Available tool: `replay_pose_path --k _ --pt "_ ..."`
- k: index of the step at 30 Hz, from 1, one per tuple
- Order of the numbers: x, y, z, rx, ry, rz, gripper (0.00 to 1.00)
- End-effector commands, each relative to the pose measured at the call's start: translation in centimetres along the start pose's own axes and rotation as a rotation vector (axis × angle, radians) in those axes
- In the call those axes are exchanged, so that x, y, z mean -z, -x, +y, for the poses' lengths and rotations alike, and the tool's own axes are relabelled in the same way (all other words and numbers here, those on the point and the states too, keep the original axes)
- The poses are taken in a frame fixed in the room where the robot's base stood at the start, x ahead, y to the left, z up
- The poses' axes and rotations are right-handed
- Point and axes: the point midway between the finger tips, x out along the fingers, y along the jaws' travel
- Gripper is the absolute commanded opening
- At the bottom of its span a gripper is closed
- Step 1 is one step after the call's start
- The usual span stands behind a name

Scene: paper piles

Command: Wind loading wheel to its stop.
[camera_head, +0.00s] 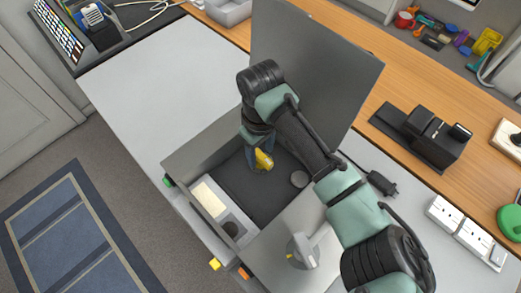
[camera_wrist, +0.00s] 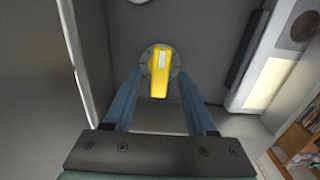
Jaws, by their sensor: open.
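The loading wheel looks to be the small round grey disc (camera_wrist: 147,62) with a yellow grip bar (camera_wrist: 162,82), on the dark floor of an open grey case. In the wrist view the bar stands between the two blue fingers of my gripper (camera_wrist: 160,88). The fingers are open, one on each side, with gaps showing; contact is not visible. In the head view my gripper (camera_head: 257,163) reaches down into the case, and the yellow bar (camera_head: 264,160) shows beside the fingers. The disc itself is hidden there by the gripper.
The case's raised lid (camera_head: 315,60) stands behind my arm, and its left wall (camera_head: 205,138) is close. A black device (camera_head: 422,135) stands on the wooden desk. The white tabletop at left is clear.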

Motion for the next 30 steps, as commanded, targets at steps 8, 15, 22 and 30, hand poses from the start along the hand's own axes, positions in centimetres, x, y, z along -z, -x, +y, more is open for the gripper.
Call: replay_pose_path --k 8,15,22,30 --pt "0.0 -0.33 -0.01 0.0 0.0 0.001 0.56" --pt "0.01 -0.3 -0.02 0.0 0.0 0.001 0.22" --pt "0.01 -0.28 -0.01 0.0 0.0 0.001 0.0" --pt "0.03 -0.15 -0.07 0.002 -0.016 0.001 0.0"
